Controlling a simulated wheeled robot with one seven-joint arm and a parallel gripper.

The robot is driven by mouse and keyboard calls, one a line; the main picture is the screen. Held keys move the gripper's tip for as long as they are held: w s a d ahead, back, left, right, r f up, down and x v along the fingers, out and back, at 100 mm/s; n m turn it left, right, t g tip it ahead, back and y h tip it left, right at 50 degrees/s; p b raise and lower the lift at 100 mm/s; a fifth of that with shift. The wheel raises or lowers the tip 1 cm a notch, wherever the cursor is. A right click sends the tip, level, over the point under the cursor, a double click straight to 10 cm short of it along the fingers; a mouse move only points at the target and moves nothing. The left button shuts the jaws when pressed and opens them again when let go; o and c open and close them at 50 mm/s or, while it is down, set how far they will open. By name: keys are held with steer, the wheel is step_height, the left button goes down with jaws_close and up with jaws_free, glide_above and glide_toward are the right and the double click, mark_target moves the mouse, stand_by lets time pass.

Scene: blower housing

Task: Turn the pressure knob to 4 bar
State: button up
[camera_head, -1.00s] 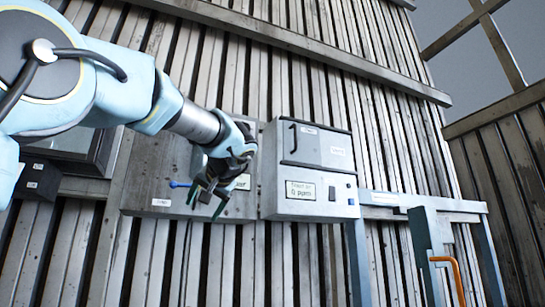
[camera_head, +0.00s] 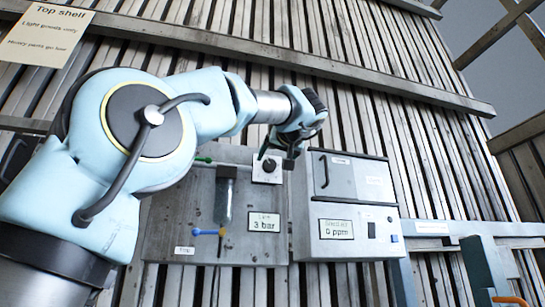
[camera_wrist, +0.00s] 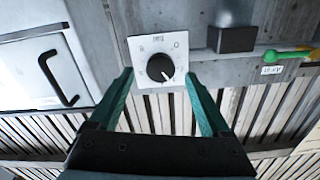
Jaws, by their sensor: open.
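The pressure knob (camera_wrist: 160,68) is a round black dial on a white square plate, with its white pointer toward the lower right in the wrist view. Its plate (camera_head: 267,170) also shows at the top right of the grey panel in the head view. A readout (camera_head: 264,224) below it reads 3 bar. My gripper (camera_wrist: 161,77) is open, with a green finger on either side of the knob in the wrist view and nothing held. In the head view my gripper (camera_head: 277,154) is just above the plate. I cannot tell whether the fingers touch the knob.
A grey cabinet (camera_head: 345,195) with a black handle and a 0 ppm display stands right of the panel. Left of the knob are a clear cylinder (camera_head: 223,202), a green lever (camera_head: 204,160) and a blue lever (camera_head: 206,232). A Top shelf sign (camera_head: 45,35) hangs upper left.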

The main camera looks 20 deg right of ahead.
mark_target(269, 165)
steer(key=shift+w+d+p, duration=0.1)
steer(key=shift+w+p, duration=0.35)
steer(key=shift+w, duration=1)
steer(key=shift+c, duration=0.2)
jaws_close()
